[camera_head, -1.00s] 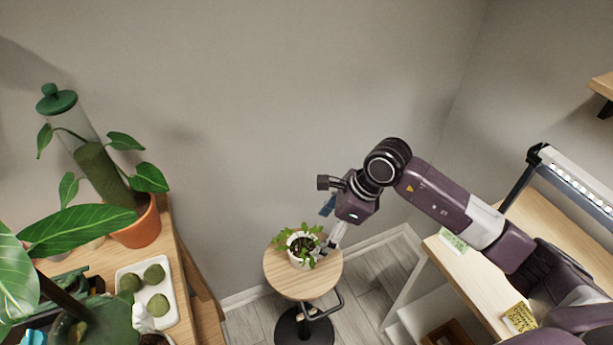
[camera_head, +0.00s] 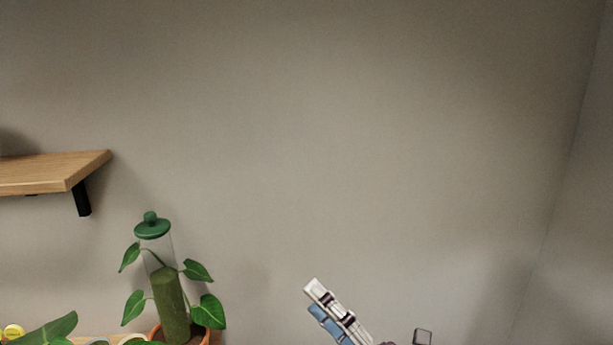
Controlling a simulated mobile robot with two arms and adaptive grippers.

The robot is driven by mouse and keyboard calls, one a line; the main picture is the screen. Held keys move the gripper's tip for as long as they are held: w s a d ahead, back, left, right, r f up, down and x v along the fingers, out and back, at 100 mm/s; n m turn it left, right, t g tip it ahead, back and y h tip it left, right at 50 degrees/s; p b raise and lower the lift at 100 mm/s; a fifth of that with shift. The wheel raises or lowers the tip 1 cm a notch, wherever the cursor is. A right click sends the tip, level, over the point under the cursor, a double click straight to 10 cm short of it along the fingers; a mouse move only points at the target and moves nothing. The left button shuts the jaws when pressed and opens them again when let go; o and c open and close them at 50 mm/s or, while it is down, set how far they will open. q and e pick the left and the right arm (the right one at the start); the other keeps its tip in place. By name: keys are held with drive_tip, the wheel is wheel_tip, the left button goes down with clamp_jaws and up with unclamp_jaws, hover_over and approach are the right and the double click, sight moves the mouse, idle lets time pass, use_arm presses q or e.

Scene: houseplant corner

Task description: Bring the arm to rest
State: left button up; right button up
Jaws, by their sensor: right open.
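My right gripper (camera_head: 328,309) shows at the bottom edge of the head view, right of the middle. Its pale and blue fingers point up and to the left in front of the bare wall. It is open, and I see nothing between the fingers. The rest of the right arm is below the picture, apart from a small dark part beside the fingers. My left gripper is not in view.
A potted climbing plant (camera_head: 171,303) with a mossy pole stands at the lower left, with a green-lidded clear container (camera_head: 152,226) at its top. A wooden wall shelf (camera_head: 55,172) juts in at the left. The grey wall (camera_head: 370,140) elsewhere is bare.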

drive_tip(key=w+d+f+m+t+h, duration=0.1)
drive_tip(key=d+f+m+h, duration=0.4)
drive_tip(key=d+m+h, duration=0.5)
drive_tip(key=w+d+f+m+t+h, duration=0.1)
drive_tip(key=d+f+m+h, duration=0.45)
drive_tip(key=d+m, duration=0.4)
drive_tip(key=s+d+f+m+g+h, duration=0.2)
drive_tip(key=s+f+m+g, duration=0.3)
drive_tip(key=f, duration=0.4)
drive_tip(key=s+a+f+m+g+y, duration=0.1)
drive_tip(key=s+f+m+g, duration=0.25)
drive_tip(key=s+f, duration=0.5)
drive_tip(key=s+a+f+m+g+y, duration=0.15)
drive_tip(key=s+f+g, duration=0.35)
drive_tip(key=s, duration=0.7)
drive_tip(key=s+f+g, duration=0.1)
drive_tip(key=s+f, duration=0.1)
drive_tip(key=f, duration=1.2)
drive_tip(key=s+f+g, duration=0.1)
drive_tip(key=s+f, duration=0.1)
drive_tip(key=f, duration=1.3)
drive_tip(key=s+d+f, duration=0.2)
drive_tip(key=s+f, duration=1.2)
drive_tip(key=s, duration=0.1)
drive_tip(key=shift+s+d+g+h, duration=0.2)
drive_tip(key=shift+s+g+h, duration=0.15)
drive_tip(key=shift+h, duration=0.05)
